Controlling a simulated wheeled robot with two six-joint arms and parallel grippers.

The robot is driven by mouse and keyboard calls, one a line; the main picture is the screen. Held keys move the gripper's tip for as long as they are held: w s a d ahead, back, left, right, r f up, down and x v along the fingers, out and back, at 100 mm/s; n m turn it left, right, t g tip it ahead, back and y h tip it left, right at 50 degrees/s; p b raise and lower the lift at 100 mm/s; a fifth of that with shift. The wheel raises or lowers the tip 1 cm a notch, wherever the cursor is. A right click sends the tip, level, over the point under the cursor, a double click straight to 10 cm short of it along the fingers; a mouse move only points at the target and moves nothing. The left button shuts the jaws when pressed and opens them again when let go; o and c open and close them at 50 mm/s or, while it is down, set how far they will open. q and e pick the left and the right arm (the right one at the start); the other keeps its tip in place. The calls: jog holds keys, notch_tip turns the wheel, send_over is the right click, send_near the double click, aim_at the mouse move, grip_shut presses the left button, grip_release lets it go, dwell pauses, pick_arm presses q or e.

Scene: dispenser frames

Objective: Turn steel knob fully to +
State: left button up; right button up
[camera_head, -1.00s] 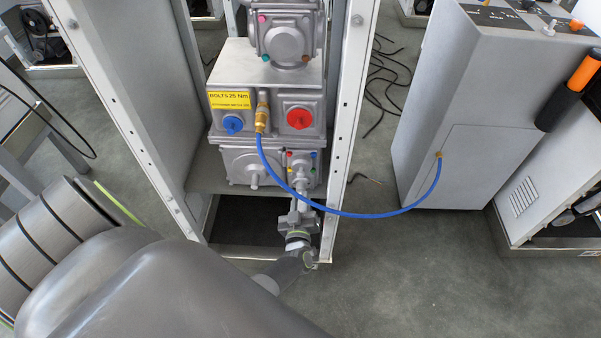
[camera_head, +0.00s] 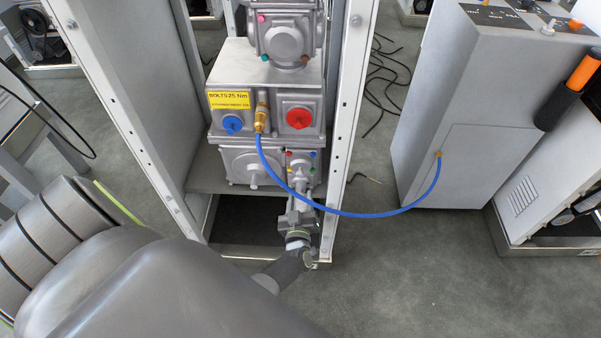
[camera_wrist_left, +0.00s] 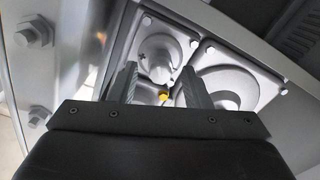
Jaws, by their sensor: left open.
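The steel knob (camera_wrist_left: 158,65) is on a grey metal face in the left wrist view, with a dark + mark at its upper left. It lies between the two fingers of my left gripper (camera_wrist_left: 157,76), which are open and apart. I cannot tell whether a finger touches it. In the head view my left gripper (camera_head: 301,198) reaches up to the lower right part of the metal housing (camera_head: 252,167) and hides the knob there. My right gripper is not in view.
A yellow button (camera_wrist_left: 163,96) sits just below the knob. A blue hose (camera_head: 345,213) runs from a brass fitting (camera_head: 261,118) past my gripper to a grey cabinet (camera_head: 455,110). White frame posts (camera_head: 345,110) stand on both sides. A red plug (camera_head: 299,117) is above.

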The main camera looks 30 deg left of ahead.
pick_arm(q)
jog(key=p+v, duration=0.2)
jog(key=v, duration=1.5)
jog(key=shift+d, duration=0.25)
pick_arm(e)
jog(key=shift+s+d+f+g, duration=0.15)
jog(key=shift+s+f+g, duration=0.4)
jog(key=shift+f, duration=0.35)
pick_arm(q)
jog(key=shift+s, duration=0.1)
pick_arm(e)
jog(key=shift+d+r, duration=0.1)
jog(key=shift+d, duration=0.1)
pick_arm(q)
jog(key=shift+f, duration=0.1)
